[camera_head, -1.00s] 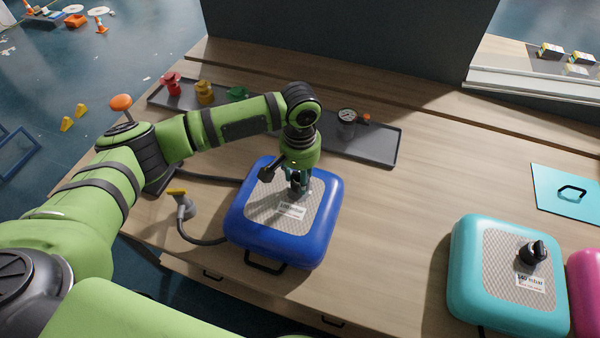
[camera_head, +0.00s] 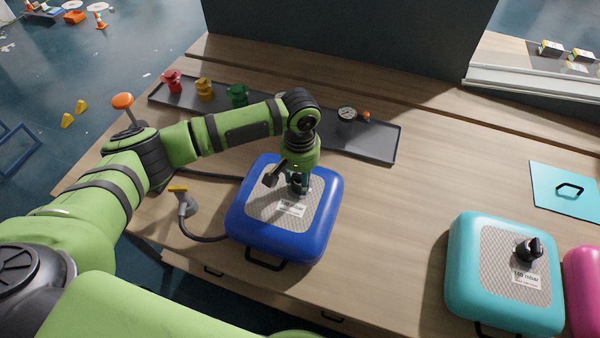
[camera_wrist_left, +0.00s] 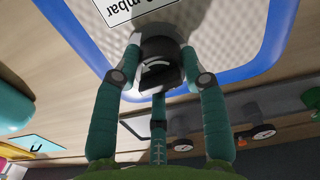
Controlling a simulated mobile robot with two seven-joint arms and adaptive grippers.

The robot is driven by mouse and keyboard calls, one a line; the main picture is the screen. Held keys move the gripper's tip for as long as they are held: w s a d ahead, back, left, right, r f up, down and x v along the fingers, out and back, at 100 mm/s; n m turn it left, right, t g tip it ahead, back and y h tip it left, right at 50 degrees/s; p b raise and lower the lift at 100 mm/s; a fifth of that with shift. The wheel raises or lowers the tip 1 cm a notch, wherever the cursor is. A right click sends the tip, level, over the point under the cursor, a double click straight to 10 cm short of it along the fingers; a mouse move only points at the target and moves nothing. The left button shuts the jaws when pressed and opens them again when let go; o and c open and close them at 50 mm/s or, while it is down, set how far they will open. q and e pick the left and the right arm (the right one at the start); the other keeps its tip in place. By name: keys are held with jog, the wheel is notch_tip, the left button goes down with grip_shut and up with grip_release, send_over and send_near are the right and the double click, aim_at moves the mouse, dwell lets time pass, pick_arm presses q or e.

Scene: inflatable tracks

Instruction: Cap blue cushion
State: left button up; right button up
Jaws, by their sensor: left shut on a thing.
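The blue cushion (camera_head: 315,235) lies on the wooden table, with a grey patterned top panel and a white label. It also shows in the left wrist view (camera_wrist_left: 262,52). My left gripper (camera_head: 298,188) points down over the middle of this panel. In the left wrist view its teal fingers (camera_wrist_left: 160,82) are shut around a black cap (camera_wrist_left: 158,60) with a white curved arrow. The cap is at the cushion's panel beside the label. The valve under the cap is hidden, so I cannot tell how it is seated. My right gripper is not in view.
A dark tray (camera_head: 370,142) behind the cushion holds red, yellow and green fittings and a gauge (camera_head: 347,114). A hose with a grey nozzle (camera_head: 185,203) lies left of the cushion. A teal cushion (camera_head: 470,280) with a black cap stands right; bare table lies between.

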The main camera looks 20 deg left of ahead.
pick_arm(q)
jog(key=shift+r+n+p, duration=0.1)
jog(key=shift+n+p, duration=1.25)
jog(key=shift+n, duration=0.55)
jog(key=shift+n, duration=0.3)
jog(key=n, duration=0.3)
jog(key=shift+n, duration=1)
